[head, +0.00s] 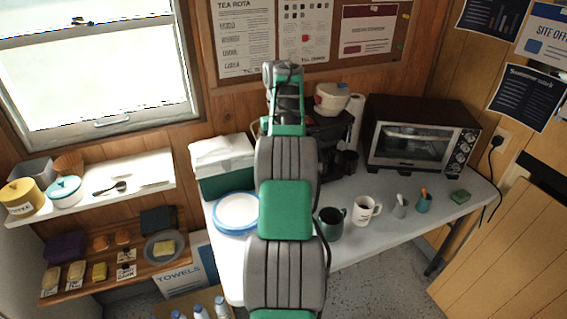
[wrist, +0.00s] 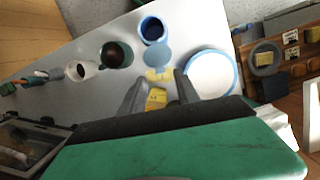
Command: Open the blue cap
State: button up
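In the wrist view a blue container (wrist: 153,30) stands on the table, its round top showing a dark inside with a blue rim. A flat grey-blue disc (wrist: 157,55) lies beside it toward my gripper; I cannot tell if the disc is its cap or whether they are joined. My gripper (wrist: 160,78) points toward them with its fingers spread apart. Yellow patches show by the fingertips and, deeper, between the fingers (wrist: 157,98); I cannot tell what they are. In the head view my arm hides the container and the gripper.
A blue-rimmed plate (head: 237,213), a dark green mug (head: 330,224) and a white mug (head: 363,211) stand on the table (head: 378,238). A toaster oven (head: 420,139) is at the back right. Bottles with bluish tops (head: 220,301) stand low at the front.

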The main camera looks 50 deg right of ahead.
jog(key=p+v, duration=0.1)
jog(key=v, duration=0.3)
jog(key=shift+r, duration=0.3)
jog(key=shift+w, duration=0.1)
jog(key=w+a+r+n+t+h, duration=0.1)
jog(key=w+a+r, duration=0.1)
jog(key=a, duration=0.6)
jog(key=w+a+r+n+t, duration=0.1)
jog(key=w+a+n, duration=0.15)
jog(key=a, duration=0.65)
jog(key=w+a+r+h, duration=0.1)
jog(key=w+a+r, duration=0.1)
jog(key=a, duration=0.6)
jog(key=s+a+f+n+t, duration=0.2)
jog(key=s+a+f, duration=0.2)
jog(key=a, duration=0.6)
jog(key=s+a+f+n+t, duration=0.1)
jog(key=s+a+f+n, duration=0.1)
jog(key=s+a+f, duration=0.3)
jog(key=s+a, duration=0.3)
jog(key=a, duration=0.2)
jog(key=shift+t, duration=0.4)
